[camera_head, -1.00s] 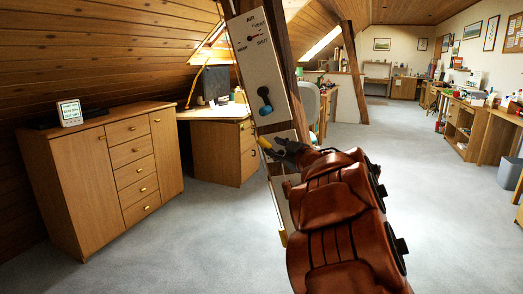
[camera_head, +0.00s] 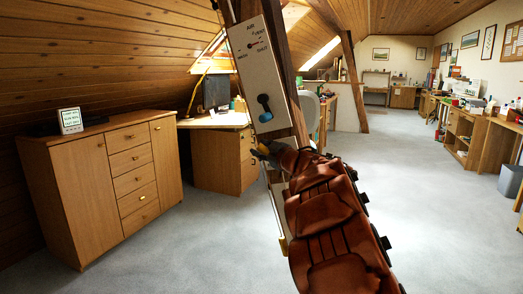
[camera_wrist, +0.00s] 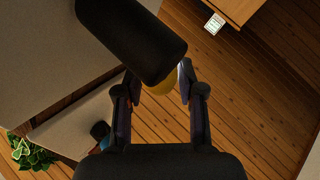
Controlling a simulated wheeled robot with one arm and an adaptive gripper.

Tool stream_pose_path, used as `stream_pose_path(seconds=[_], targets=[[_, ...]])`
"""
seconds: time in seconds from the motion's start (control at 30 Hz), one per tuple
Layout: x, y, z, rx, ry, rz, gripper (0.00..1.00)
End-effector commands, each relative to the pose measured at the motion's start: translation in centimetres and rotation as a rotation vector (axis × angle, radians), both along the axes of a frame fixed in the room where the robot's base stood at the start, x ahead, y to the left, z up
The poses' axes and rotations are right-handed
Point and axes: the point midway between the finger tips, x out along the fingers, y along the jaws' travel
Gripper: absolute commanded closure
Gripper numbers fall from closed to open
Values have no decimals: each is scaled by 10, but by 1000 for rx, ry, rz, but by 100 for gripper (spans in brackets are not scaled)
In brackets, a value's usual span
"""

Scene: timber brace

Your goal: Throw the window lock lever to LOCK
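In the head view a white panel (camera_head: 250,62) on the timber brace carries a vent dial marked SHUT and a dark lever with a blue end (camera_head: 264,105). Just below it, my gripper (camera_head: 261,152) is at a lower pale panel (camera_head: 275,205), mostly hidden by my arm. A yellow part (camera_head: 257,157) shows beside the fingers. No LOCK marking is readable.
The timber brace (camera_head: 274,22) leans beside my arm. A wooden cabinet (camera_head: 95,185) with a small display (camera_head: 70,121) stands at left, a desk (camera_head: 222,160) behind the brace. Carpet (camera_head: 425,220) is clear to the right; workbenches (camera_head: 465,135) line the right wall.

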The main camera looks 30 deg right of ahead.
Motion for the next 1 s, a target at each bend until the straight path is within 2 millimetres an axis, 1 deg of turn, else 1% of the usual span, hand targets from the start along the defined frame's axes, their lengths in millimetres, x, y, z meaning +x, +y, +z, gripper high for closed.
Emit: stream_pose_path(seconds=[0.17, 0.53, 1.0], targets=[[0, 0, 0, -1, -1, 1, 61], [0, 1, 1, -1, -1, 1, 100], [0, 1, 1, 1, -4, 1, 100]])
